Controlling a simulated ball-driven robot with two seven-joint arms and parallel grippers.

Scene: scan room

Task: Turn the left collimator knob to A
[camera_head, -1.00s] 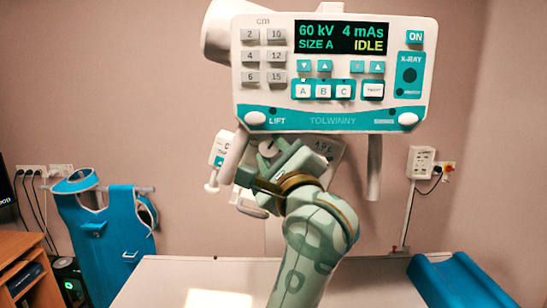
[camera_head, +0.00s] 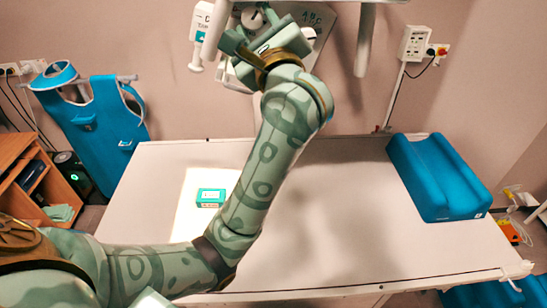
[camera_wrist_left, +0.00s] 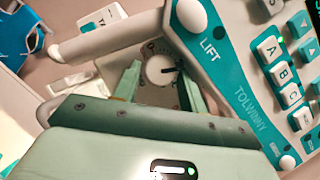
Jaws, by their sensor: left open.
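The left collimator knob (camera_wrist_left: 160,70) is a round white dial with a dark pointer mark, on the grey collimator face. In the wrist view the pointer points to the right; the letters around it are too small to read. The knob also shows in the head view (camera_head: 252,18), at the top. My left gripper (camera_wrist_left: 156,75) is open, its two green fingers on either side of the knob in the wrist view. I cannot tell whether they touch it. In the head view my left gripper (camera_head: 254,34) partly covers the collimator face (camera_head: 318,20). My right gripper is not in view.
The teal-and-white control panel (camera_wrist_left: 245,70) hangs close on the right in the wrist view. A pale table (camera_head: 340,210) lies below, with a green box (camera_head: 211,197) in a bright patch and a blue cushion (camera_head: 438,178). A blue apron (camera_head: 95,115) hangs left.

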